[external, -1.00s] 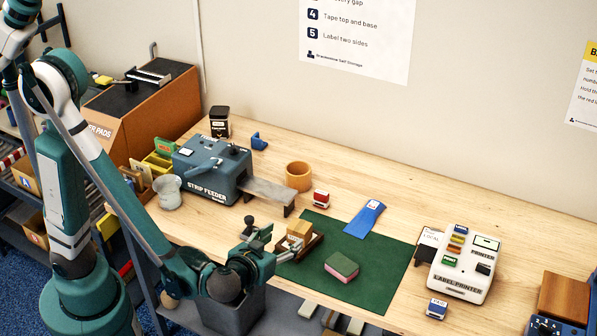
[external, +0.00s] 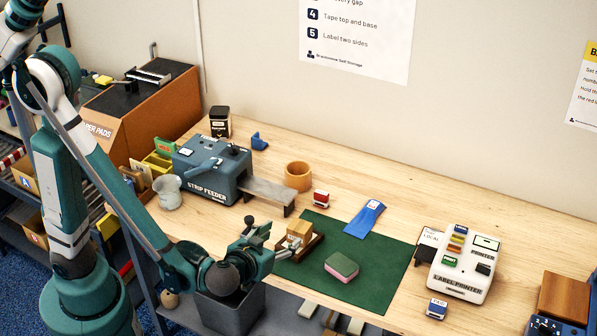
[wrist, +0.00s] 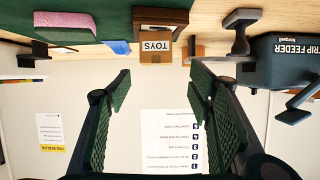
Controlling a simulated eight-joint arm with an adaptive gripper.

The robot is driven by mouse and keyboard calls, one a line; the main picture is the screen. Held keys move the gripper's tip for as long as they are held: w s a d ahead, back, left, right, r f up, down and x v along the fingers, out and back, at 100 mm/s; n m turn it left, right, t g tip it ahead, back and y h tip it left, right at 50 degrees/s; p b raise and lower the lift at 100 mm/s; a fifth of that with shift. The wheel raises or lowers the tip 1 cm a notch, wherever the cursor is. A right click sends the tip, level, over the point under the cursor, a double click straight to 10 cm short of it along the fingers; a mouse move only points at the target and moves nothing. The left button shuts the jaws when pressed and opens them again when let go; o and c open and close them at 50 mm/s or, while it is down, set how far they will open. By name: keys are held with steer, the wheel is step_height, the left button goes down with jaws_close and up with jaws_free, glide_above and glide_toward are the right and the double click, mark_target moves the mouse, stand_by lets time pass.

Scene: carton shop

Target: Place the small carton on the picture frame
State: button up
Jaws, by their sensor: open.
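The small carton (external: 299,230), light brown with a white TOYS label (wrist: 156,46), sits upright on the dark brown picture frame (external: 314,246). The frame lies at the left part of the green mat; its brown edge also shows in the wrist view (wrist: 162,16), which is upside down. My gripper (external: 264,230) is open and empty, just left of the carton in the external view. In the wrist view the two green-padded fingers (wrist: 160,72) are spread wide, with the carton beyond their tips and a gap between. The frame's far side is partly hidden by the carton.
The green mat (external: 370,285) carries a pink and green sponge (external: 341,267) and a blue item (external: 365,219). The strip feeder (external: 212,170) with its grey ramp (external: 268,194) stands behind my gripper. A tape ring (external: 298,176), a red stamp (external: 321,198) and the label printer (external: 464,265) stand around.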

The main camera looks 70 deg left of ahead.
steer(key=s+a+r+m+g+h, duration=0.25)
steer(key=s+a+m+h, duration=0.25)
steer(key=s+a, duration=0.3)
steer(key=s+r+m+h, duration=0.3)
steer(key=s+r+h, duration=0.1)
steer(key=s, duration=0.6)
steer(key=shift+s+a+r+m+h, duration=0.15)
steer(key=shift+s+a+m+h, duration=0.15)
steer(key=shift+s, duration=0.1)
stand_by(1.5)
